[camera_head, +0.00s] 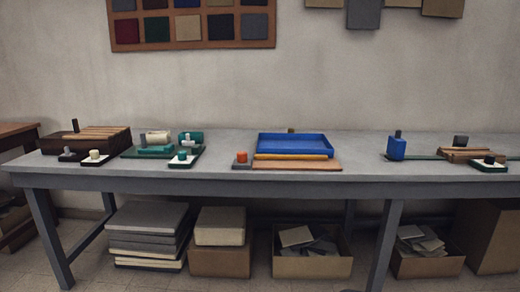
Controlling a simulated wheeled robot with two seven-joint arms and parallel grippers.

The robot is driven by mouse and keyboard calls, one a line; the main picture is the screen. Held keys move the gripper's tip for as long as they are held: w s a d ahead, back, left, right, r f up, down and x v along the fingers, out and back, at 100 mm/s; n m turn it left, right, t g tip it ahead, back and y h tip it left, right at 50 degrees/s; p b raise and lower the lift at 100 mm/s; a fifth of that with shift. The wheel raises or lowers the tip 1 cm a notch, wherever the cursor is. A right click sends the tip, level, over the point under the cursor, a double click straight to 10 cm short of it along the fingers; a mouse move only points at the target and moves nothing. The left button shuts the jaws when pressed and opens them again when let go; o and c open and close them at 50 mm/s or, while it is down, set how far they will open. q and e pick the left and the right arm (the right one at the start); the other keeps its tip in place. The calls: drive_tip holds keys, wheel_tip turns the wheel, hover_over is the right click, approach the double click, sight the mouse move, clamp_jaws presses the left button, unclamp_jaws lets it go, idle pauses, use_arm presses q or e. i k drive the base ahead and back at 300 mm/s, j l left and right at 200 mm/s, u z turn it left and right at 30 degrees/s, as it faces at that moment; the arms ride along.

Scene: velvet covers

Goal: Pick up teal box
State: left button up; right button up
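Several teal or green items stand together at the left middle of the grey table (225,179). A flat teal block (156,149) lies on a dark green board, with a cream roll (157,138) just behind or on it. A darker teal box-like piece (191,136) sits to its right with a small grey-white piece in front. A small teal piece (182,158) rests on a white and green base near the front edge. I cannot tell which is the teal box. Neither gripper is in view.
A dark brown box with wooden slats (85,139) stands at the left. A blue tray (293,144) is behind wooden strips at the middle. A blue block (396,148) and more slats (470,154) are at the right. Bare tabletop lies between the groups. Boxes (312,264) stand underneath.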

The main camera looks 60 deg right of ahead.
sight(191, 139)
drive_tip(key=z, duration=1.35)
